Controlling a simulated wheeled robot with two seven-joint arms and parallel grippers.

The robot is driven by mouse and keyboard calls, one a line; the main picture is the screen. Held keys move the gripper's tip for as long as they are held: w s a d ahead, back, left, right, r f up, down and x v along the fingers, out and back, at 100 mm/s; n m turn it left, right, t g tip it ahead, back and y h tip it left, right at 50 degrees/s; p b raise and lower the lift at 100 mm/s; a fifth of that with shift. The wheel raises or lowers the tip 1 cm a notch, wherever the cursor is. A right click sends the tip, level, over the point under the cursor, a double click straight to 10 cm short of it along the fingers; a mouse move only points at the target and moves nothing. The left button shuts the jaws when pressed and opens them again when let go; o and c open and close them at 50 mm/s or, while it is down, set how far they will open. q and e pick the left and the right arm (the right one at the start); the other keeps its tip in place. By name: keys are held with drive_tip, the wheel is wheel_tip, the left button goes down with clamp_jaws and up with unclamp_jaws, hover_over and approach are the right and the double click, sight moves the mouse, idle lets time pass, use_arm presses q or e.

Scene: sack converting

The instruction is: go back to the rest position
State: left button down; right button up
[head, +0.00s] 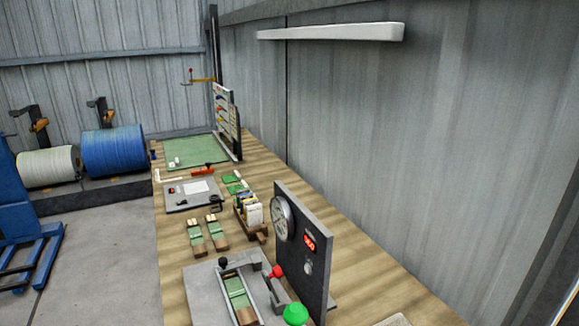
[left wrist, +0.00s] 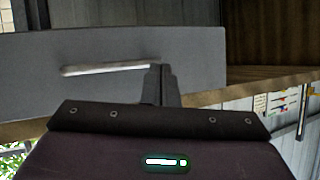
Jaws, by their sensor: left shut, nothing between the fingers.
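My left gripper (left wrist: 160,80) shows in the left wrist view, its dark fingers together and nothing between them. Behind the fingertips is a flat grey panel (left wrist: 100,50) with a pale bar across it; I cannot tell whether the fingers are apart from it or how far. Neither of my grippers shows in the head view. My right gripper is not in any view.
A long wooden bench (head: 370,270) runs along the corrugated wall. On it stand a dark gauge panel (head: 305,250), a green button (head: 295,314), a green mat (head: 190,152) and small samples. A blue spool (head: 113,151) and a white spool (head: 48,167) stand left. Floor (head: 105,255) between is clear.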

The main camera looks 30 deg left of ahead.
use_arm(q)
drive_tip(key=s+a+f+g+y, duration=0.45)
drive_tip(key=s+a+y, duration=0.3)
drive_tip(key=a, duration=0.25)
drive_tip(key=s+a+f+g+y, duration=0.3)
drive_tip(key=s+a+g+y, duration=0.3)
drive_tip(key=s+a, duration=0.4)
drive_tip(key=s+d+f+n+h, duration=0.1)
drive_tip(key=s+d+f+h, duration=0.1)
drive_tip(key=d+f, duration=0.9)
drive_tip(key=s+d+f+h, duration=0.3)
drive_tip(key=d+f, duration=0.5)
drive_tip(key=d, duration=0.6)
drive_tip(key=s+d+f+n+h, duration=0.1)
drive_tip(key=d+f+h, duration=0.1)
drive_tip(key=d, duration=1.4)
drive_tip(key=d+f+n+h, duration=0.1)
drive_tip(key=d+f, duration=0.4)
drive_tip(key=d, duration=1.2)
drive_tip(key=shift+s+d+g+h, duration=0.3)
drive_tip(key=shift+s+g+h, duration=0.05)
drive_tip(key=shift+h, duration=0.4)
